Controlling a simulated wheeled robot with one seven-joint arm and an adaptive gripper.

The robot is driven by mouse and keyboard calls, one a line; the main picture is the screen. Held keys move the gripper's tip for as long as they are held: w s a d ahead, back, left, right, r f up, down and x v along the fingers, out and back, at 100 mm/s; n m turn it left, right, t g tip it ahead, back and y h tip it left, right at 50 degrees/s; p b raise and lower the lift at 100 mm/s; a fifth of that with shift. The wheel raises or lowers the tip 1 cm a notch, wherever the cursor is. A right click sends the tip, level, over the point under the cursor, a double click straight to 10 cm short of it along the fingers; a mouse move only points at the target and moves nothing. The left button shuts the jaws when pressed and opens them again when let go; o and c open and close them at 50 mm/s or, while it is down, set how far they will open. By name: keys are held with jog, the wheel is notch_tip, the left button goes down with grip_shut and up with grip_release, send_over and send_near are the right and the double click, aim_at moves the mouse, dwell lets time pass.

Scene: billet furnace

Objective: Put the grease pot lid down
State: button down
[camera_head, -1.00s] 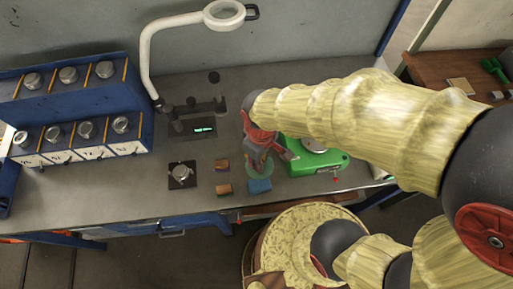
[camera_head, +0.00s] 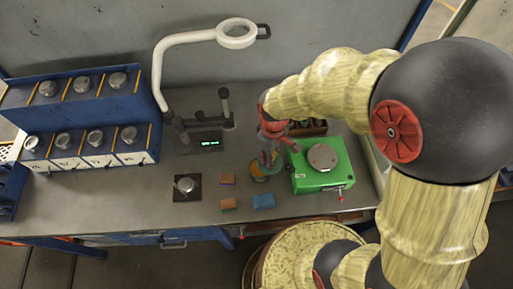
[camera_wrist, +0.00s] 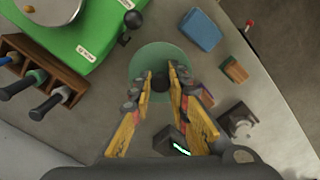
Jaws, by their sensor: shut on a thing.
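The grease pot lid (camera_wrist: 150,58) is a round, translucent green disc with a dark knob in its middle. In the wrist view, my gripper (camera_wrist: 161,78) is shut on the knob, with a yellow-sided finger on each side. In the head view, my gripper (camera_head: 268,157) points down over the bench, with the green lid (camera_head: 259,169) beneath it. Some orange shows under or beside the lid there; I cannot tell whether the lid touches anything below.
A green scale (camera_head: 320,180) stands close right, with a tool rack (camera_head: 308,128) behind. A blue block (camera_head: 264,201) and two brown blocks (camera_head: 228,203) lie near the front left. A black plate with a metal knob (camera_head: 187,187) lies further left. Bare bench lies between.

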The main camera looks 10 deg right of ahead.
jog(key=w+f, duration=0.3)
jog(key=w, duration=0.1)
jog(key=w+a+f, duration=0.1)
jog(key=w+f, duration=0.2)
jog(key=w, duration=0.1)
jog(key=w+a+f, duration=0.1)
jog(key=w+f, duration=0.2)
jog(key=w, duration=0.2)
jog(key=shift+a+b, duration=0.25)
jog(key=shift+b, duration=0.15)
jog(key=shift+w+a+f, duration=0.1)
jog(key=shift+w+f, duration=0.35)
jog(key=shift+f, duration=0.05)
jog(key=shift+w+f, duration=0.1)
jog(key=shift+f, duration=1.5)
jog(key=shift+f, duration=0.1)
jog(key=c, duration=1.7)
grip_release()
